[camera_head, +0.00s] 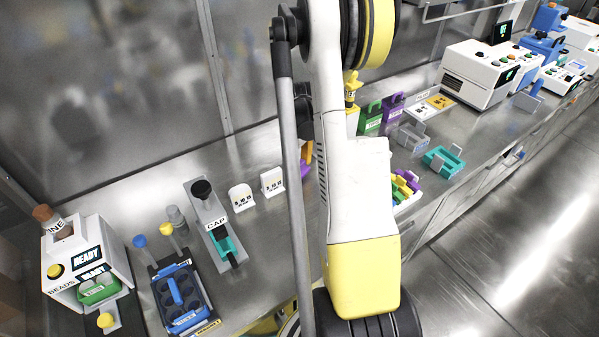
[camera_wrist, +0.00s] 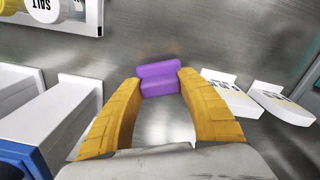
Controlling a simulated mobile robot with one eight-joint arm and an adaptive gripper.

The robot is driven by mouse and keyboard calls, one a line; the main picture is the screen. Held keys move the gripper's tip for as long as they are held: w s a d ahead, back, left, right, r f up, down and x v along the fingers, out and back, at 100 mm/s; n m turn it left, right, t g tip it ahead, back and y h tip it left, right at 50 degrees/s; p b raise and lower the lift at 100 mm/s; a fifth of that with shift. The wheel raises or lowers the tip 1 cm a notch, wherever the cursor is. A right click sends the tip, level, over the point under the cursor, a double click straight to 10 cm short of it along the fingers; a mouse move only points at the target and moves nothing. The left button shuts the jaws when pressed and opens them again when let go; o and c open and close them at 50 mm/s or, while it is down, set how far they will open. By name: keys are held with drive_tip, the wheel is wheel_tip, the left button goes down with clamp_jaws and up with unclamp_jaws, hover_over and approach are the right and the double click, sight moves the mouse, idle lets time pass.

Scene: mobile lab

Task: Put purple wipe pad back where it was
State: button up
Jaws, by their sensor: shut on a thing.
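The purple wipe pad (camera_wrist: 158,80) is a small purple block with a ridge across it, seen in the wrist view. My gripper (camera_wrist: 158,86) has its two yellow fingers on either side of the pad and is shut on it. The steel bench top shows around the pad; I cannot tell how high the pad is above it. In the head view my arm hides most of the gripper; a small bit of orange and purple shows at the arm's left edge.
Two white label stands (camera_head: 242,197) (camera_head: 272,182) are close by; they also show right of my gripper in the wrist view (camera_wrist: 230,95). White boxes (camera_wrist: 70,115) stand at left there.

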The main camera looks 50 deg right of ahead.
drive_tip(key=shift+f, duration=0.95)
drive_tip(key=shift+f+b, duration=0.1)
drive_tip(key=shift+b, duration=0.2)
drive_tip(key=o, duration=1)
